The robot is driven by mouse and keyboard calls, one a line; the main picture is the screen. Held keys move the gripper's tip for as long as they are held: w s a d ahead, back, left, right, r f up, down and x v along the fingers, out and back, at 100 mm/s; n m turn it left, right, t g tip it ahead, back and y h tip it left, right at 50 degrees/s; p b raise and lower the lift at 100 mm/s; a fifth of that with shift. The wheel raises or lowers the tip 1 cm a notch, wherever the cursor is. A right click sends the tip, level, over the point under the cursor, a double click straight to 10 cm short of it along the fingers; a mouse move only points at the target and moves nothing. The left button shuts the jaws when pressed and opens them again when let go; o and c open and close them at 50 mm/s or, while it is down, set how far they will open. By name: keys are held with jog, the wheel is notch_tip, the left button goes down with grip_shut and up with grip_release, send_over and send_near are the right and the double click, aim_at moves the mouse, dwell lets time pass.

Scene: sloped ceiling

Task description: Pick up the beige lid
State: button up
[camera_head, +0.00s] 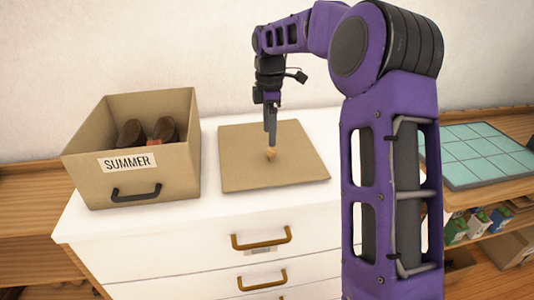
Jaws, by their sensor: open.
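The beige lid (240,165) is a flat square board with a small round knob (271,154) near its middle. It lies flat on the white dresser top, right of the cardboard box. My gripper (271,143) points down just above the knob, its fingertips close to it. The fingers look nearly in line from this side, so the gap between them is hard to see. The jaws are open. I cannot tell whether they straddle the knob or hover over it.
An open cardboard box (85,150) labelled SUMMER, with brown shoes inside, stands left of the lid on the white dresser (150,245). A teal tiled panel (470,155) lies on a wooden shelf at right. A wall is behind. The dresser's front strip is clear.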

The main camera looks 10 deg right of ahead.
aim_at(271, 150)
jog(key=shift+s+d+f+b, duration=0.1)
jog(key=shift+f+b, duration=0.25)
jog(key=shift+f, duration=1.05)
jog(key=shift+d+f+b, duration=0.1)
jog(key=shift+f+b, duration=0.2)
jog(key=shift+f, duration=1.05)
grip_shut()
